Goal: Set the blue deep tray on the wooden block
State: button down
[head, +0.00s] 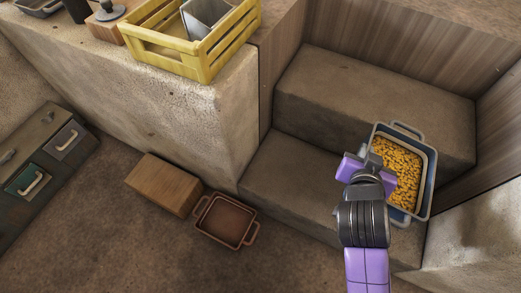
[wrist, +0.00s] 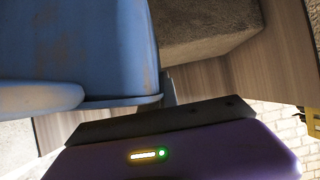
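The blue deep tray (head: 431,180) is at the right in the head view, filled with yellow-orange pieces, with a grey rim and end handles. Its blue wall (wrist: 80,45) fills the upper left of the wrist view, very close. My gripper (head: 372,160) is at the tray's left side, overlapping its rim. The fingers are mostly hidden, so I cannot tell whether they are closed on the wall. I cannot tell if the tray rests on the lower step or is held above it. A wooden block (head: 163,185) lies on the floor left of centre, its top bare.
A reddish-brown shallow tray (head: 225,221) lies on the floor right beside the block. A yellow crate (head: 205,62) holding a grey metal container stands on the ledge above. Stone steps (head: 385,100) are at the right, a drawer cabinet (head: 35,175) at the left. Floor in front is clear.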

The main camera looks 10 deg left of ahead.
aim_at(166, 183)
jog(key=k+u, duration=0.2)
jog(key=u, duration=0.15)
jog(key=k+j+u, duration=0.1)
jog(key=u, duration=0.2)
jog(key=i+j+u, duration=0.1)
jog(key=u, duration=0.25)
jog(key=i+j+u, duration=0.1)
jog(key=u, duration=0.25)
jog(key=i+u, duration=0.15)
jog(key=u, duration=0.25)
jog(key=i, duration=0.8)
